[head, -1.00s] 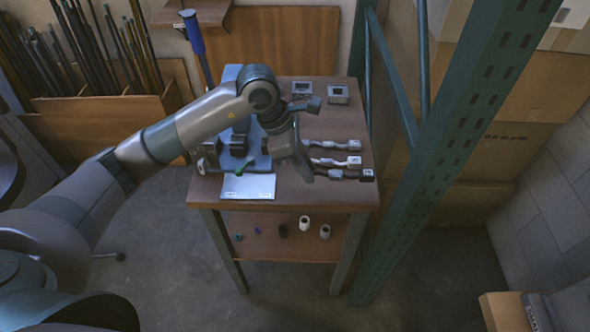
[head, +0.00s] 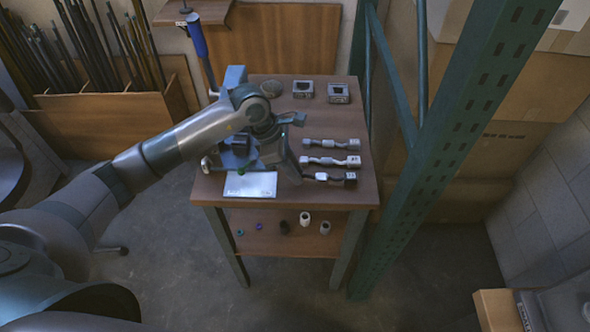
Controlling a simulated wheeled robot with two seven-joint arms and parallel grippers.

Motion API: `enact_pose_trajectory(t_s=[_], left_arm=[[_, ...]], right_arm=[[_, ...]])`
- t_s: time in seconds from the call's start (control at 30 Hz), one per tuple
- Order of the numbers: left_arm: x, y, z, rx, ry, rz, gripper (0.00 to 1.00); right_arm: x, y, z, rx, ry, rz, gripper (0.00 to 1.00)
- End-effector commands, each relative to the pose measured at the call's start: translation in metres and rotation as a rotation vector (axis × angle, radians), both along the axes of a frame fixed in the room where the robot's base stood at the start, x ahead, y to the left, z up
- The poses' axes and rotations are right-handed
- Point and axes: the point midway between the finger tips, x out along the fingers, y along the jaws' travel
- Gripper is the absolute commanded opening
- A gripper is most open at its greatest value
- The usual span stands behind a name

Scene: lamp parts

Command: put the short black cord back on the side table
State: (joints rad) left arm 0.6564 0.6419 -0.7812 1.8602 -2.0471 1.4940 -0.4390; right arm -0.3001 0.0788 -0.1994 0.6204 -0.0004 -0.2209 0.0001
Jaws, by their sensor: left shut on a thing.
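The side table (head: 270,97) has a brown top and a lower shelf. The short black cord (head: 330,178) is the nearest of three similar cords at the right of the top, with a dark block at its right end. My left gripper (head: 295,173) is shut on its left end, which my gripper and wrist partly hide. The cord is over or on the tabletop; I cannot tell whether it touches. A white cord (head: 331,161) and a grey cord (head: 331,143) lie beyond it, roughly parallel. My right gripper is not in view.
Two grey square sockets (head: 303,88) (head: 338,92) and a round disc (head: 272,88) are at the back. A blue fixture and a white sheet (head: 250,185) are at the left. Small parts lie on the lower shelf (head: 265,245). A green rack post (head: 450,150) stands close right.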

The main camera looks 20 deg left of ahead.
Motion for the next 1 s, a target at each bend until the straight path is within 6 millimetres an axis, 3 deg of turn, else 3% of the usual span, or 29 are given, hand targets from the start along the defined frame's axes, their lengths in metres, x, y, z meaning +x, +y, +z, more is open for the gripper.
enact_pose_trajectory(t_s=[0.1,0.5,0.53,0.6,1.0], left_arm=[[0.000,0.000,-0.008,0.000,0.000,0.001,0.00],[0.000,0.000,-0.014,0.000,-0.001,-0.001,0.00],[0.000,0.000,-0.013,0.000,-0.001,-0.001,0.23],[0.000,0.000,-0.013,0.000,0.000,-0.001,0.37],[0.000,0.000,-0.011,0.000,0.000,-0.001,0.37]], right_arm=[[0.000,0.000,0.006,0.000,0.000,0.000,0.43],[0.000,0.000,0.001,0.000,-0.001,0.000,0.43],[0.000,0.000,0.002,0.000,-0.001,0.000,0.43],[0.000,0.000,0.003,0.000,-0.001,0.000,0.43],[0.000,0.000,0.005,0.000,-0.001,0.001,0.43]])
